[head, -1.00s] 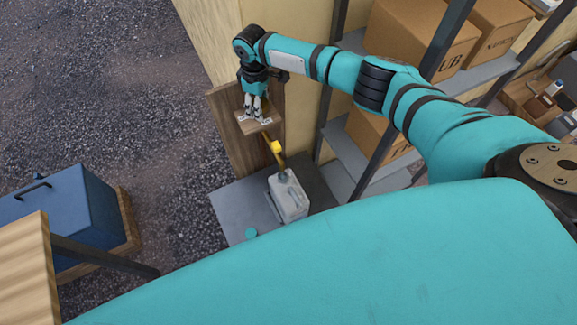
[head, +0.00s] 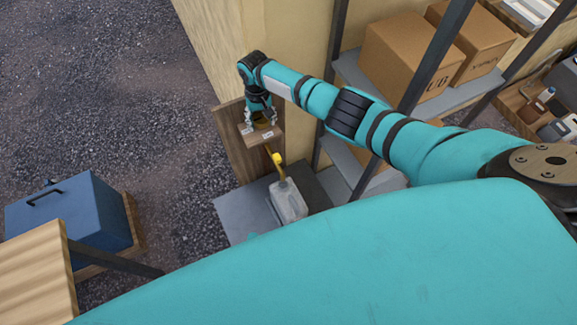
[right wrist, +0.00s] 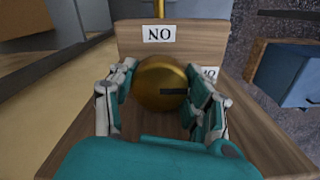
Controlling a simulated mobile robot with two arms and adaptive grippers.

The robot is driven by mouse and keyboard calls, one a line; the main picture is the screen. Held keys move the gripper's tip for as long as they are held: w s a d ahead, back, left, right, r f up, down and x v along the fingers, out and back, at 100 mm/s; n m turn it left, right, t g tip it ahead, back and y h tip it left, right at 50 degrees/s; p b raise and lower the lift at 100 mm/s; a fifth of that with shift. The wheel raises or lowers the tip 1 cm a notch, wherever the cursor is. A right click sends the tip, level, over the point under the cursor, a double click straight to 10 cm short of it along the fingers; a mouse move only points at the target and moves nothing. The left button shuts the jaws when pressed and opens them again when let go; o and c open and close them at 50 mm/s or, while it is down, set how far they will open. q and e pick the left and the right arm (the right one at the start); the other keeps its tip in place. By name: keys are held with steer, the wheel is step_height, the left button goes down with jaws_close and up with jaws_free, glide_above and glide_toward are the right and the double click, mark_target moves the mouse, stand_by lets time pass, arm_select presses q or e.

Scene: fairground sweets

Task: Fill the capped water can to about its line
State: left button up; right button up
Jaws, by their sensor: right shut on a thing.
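The water can (head: 288,201), pale and boxy, stands upright on a grey platform (head: 238,212) below the wooden tap box (head: 234,155). A yellow pipe end (head: 277,158) comes down over its top. The water level and line are too small to tell. My right gripper (head: 261,121) is shut on a round brass knob; the knob (right wrist: 160,84) shows between its fingers in the right wrist view. One label (right wrist: 159,34) appears upside down as "NO"; another is partly hidden. My left gripper is not in view.
Shelves with cardboard boxes (head: 415,55) are at the right, behind a dark post. A pale wooden top (head: 35,270) is at the lower left. Gravel (head: 90,90) at the upper left is clear.

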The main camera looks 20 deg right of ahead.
stand_by(0.4)
steer(key=n, duration=0.3)
steer(key=shift+w+b, duration=0.1)
steer(key=shift+b, duration=0.2)
steer(key=shift+r, duration=0.1)
steer(key=shift+w+r, duration=0.15)
stand_by(3.5)
